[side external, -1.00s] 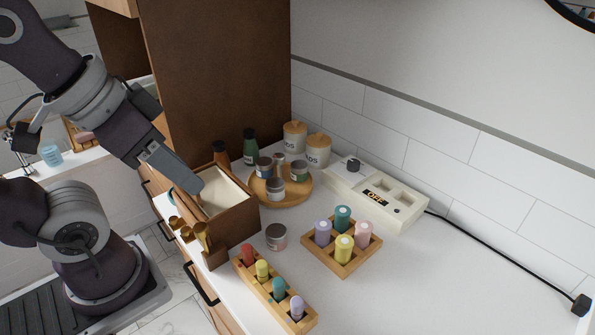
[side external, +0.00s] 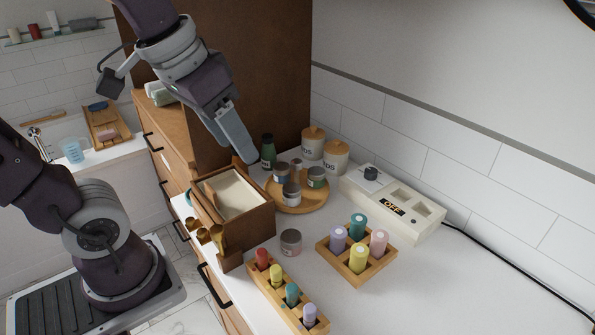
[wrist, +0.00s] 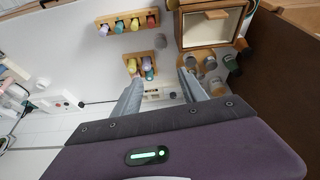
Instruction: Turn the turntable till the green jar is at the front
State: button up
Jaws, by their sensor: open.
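The turntable (side external: 319,199) is a round wooden tray on the counter, behind the wooden box in the side view. Several grey-lidded jars stand on it. The jar with a greenish label, the green jar (side external: 316,179), is on the right side of the tray. Another jar (side external: 291,196) stands at its near edge and one (side external: 281,174) at its left. My gripper (side external: 249,159) is raised above the back of the box, left of the turntable and apart from it. In the wrist view my gripper (wrist: 158,80) has its fingers spread with nothing between them.
A loose jar (side external: 291,242), a bottle tray (side external: 356,266) and a white switch box (side external: 420,222) are nearby.

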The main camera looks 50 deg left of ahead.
jog(key=w+a+f+n+g, duration=0.2)
jog(key=w+a, duration=0.3)
jog(key=w, duration=0.7)
jog(key=n+g, duration=0.2)
jog(key=g, duration=0.1)
send_over(297, 161)
jog(key=f, duration=1.1)
jog(key=shift+s+d+f, duration=0.1)
jog(key=shift+s+d, duration=0.1)
jog(key=shift+s, duration=0.05)
jog(key=f, duration=0.6)
jog(key=shift+w+a+f, duration=0.15)
jog(key=shift+a+f, duration=0.05)
jog(key=shift+f, duration=0.7)
grip_shut()
